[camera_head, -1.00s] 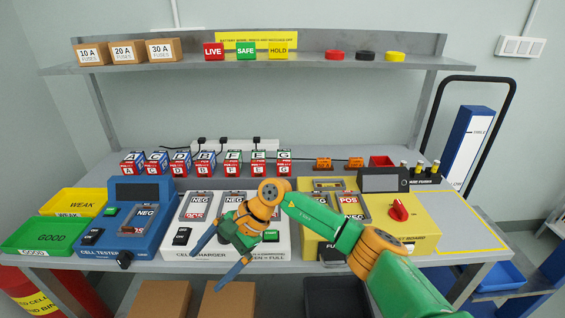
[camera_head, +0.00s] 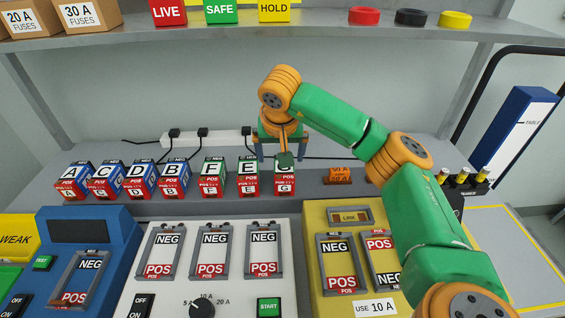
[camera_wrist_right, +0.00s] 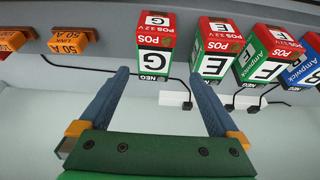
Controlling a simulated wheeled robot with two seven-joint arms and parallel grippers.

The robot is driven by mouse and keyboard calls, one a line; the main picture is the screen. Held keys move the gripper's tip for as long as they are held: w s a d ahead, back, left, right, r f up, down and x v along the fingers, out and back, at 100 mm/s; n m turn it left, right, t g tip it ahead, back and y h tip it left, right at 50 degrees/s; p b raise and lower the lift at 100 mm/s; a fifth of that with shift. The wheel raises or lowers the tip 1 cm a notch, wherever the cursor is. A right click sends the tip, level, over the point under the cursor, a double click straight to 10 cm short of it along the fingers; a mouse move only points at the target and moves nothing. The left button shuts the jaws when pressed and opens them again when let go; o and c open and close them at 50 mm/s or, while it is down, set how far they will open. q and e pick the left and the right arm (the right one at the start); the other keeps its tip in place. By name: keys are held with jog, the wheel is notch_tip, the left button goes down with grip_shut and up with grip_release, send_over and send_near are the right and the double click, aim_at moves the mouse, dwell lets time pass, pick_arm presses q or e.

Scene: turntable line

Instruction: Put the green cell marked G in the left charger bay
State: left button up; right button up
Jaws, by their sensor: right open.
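The green cell marked G (camera_head: 285,185) stands upright at the right end of the row of cells, its top partly covered by my right arm in the head view. In the right wrist view the cell (camera_wrist_right: 155,42) appears upside down with its red POS end and green NEG end. My right gripper (camera_head: 280,155) is open and empty at the cell; in the wrist view its fingers (camera_wrist_right: 159,78) point toward it, one on each side in the picture, with no visible contact. The left charger bay (camera_head: 159,252) on the white charger (camera_head: 185,285) is empty. My left gripper is not in view.
Close to the left of G stand cell E (camera_head: 248,178) and cell F (camera_head: 215,178), then several blue cells. An orange 50 A link (camera_head: 340,176) lies to the right. A power strip (camera_head: 215,139) with cables is behind. The yellow test board (camera_head: 315,215) stands beside the charger.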

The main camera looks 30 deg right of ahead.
aim_at(284, 175)
jog(key=f, duration=0.1)
jog(key=d+f, duration=0.1)
jog(key=f, duration=0.1)
jog(key=f+p, duration=0.1)
jog(key=f, duration=0.1)
jog(key=shift+w+d, duration=0.15)
jog(key=shift+d, duration=0.1)
jog(key=shift+w+f, duration=0.2)
jog(key=shift+w, duration=0.05)
jog(key=shift+s+r, duration=0.1)
jog(key=shift+s, duration=0.05)
jog(key=shift+f, duration=0.25)
grip_shut()
